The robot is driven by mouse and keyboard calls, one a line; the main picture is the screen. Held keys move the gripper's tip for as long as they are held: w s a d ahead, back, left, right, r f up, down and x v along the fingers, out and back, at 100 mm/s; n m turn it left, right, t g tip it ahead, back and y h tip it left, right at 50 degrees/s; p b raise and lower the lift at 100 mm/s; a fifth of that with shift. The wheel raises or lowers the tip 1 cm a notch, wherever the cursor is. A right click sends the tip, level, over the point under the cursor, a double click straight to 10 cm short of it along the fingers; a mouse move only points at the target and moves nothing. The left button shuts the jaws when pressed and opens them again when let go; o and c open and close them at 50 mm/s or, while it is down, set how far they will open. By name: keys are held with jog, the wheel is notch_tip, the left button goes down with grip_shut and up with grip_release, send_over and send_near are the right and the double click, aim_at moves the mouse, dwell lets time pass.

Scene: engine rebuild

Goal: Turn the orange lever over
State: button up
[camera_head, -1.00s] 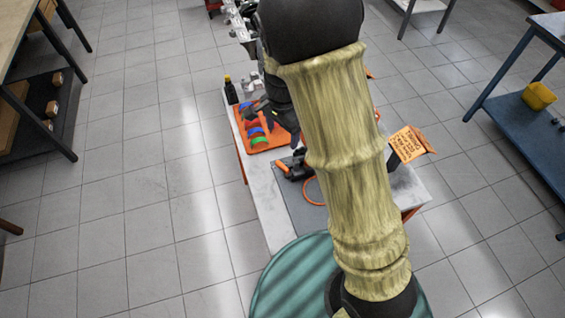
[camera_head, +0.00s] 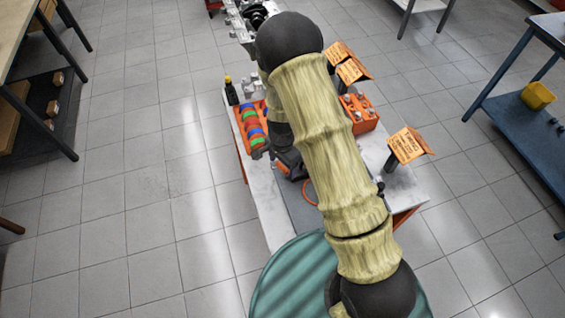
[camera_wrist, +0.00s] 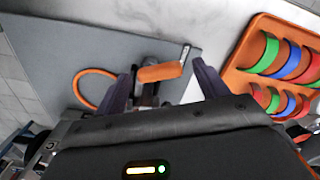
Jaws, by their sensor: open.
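The orange lever (camera_wrist: 160,72) shows in the wrist view as a short orange handle on a dark device on the grey mat (camera_wrist: 60,60). It lies between the two fingers of my gripper (camera_wrist: 165,85), farther off than the fingertips. My gripper is open, with nothing visible between its fingers that it holds. An orange cable loop (camera_wrist: 86,88) lies to the left of the device on the mat. In the head view my arm hides most of the gripper, and the dark device (camera_head: 290,165) shows only partly beside the arm.
An orange tray (camera_wrist: 232,78) with red, blue and green half rings stands right of the mat in the wrist view. In the head view a dark bottle (camera_head: 231,93), an orange block (camera_head: 358,113) and orange signs (camera_head: 410,146) stand on the workbench.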

jog(key=shift+f, duration=0.2)
jog(key=c, duration=1)
jog(key=shift+w+d+m+p, duration=0.15)
jog(key=shift+m+p, duration=0.1)
jog(key=shift+m, duration=0.85)
jog(key=shift+d+m+p, duration=0.15)
jog(key=shift+m+p, duration=0.15)
jog(key=shift+m, duration=0.8)
jog(key=shift+w+d+m+p, duration=0.15)
jog(key=shift+m+p, duration=0.1)
jog(key=shift+m, duration=0.85)
